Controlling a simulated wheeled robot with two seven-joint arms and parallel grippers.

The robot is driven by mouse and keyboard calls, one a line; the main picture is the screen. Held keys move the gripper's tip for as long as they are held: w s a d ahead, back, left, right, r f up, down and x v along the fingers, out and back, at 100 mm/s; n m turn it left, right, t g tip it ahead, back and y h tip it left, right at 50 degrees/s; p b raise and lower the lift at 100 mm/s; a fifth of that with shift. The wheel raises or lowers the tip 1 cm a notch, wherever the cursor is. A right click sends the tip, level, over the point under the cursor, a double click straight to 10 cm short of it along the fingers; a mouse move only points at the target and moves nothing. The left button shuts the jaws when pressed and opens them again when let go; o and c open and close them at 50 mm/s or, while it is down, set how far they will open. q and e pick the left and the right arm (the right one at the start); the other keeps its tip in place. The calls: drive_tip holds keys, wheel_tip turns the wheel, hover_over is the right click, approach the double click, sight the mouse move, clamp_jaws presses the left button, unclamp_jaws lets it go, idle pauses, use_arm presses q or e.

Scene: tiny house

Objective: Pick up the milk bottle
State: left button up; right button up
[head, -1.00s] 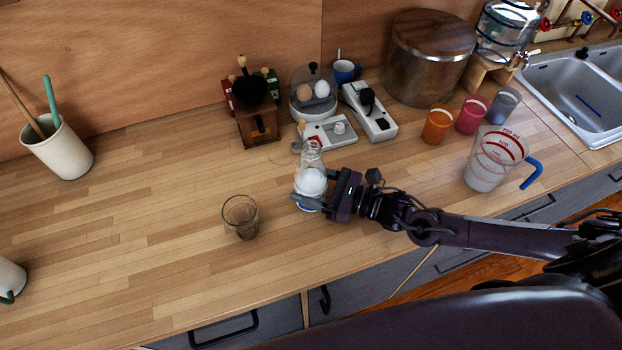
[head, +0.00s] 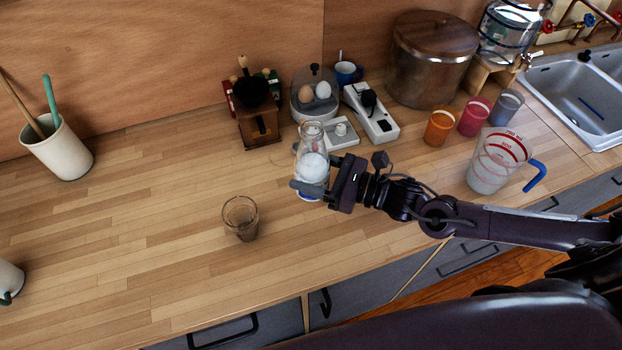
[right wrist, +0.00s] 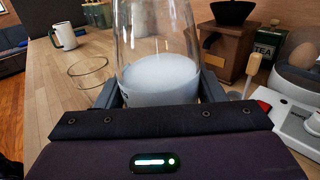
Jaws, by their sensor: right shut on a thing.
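The milk bottle (head: 311,158) is clear glass with white milk in its lower part. It stands upright between the fingers of my right gripper (head: 309,188), which is shut on it. In the right wrist view the bottle (right wrist: 158,75) fills the middle, with a finger on each side of it; its top is out of that frame. In the head view the bottle seems to be held a little above the counter. My left gripper is not in view.
Behind are a coffee grinder (head: 258,120), an egg cooker (head: 314,98) and a power strip (head: 370,114). A measuring jug (head: 492,165) and coloured cups stand to the right. The counter's left middle is clear.

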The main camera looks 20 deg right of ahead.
wheel_tip(320, 180, up, 15)
drive_tip(key=b, duration=0.2)
drive_tip(key=shift+b, duration=0.3)
idle(0.3)
idle(0.4)
idle(0.3)
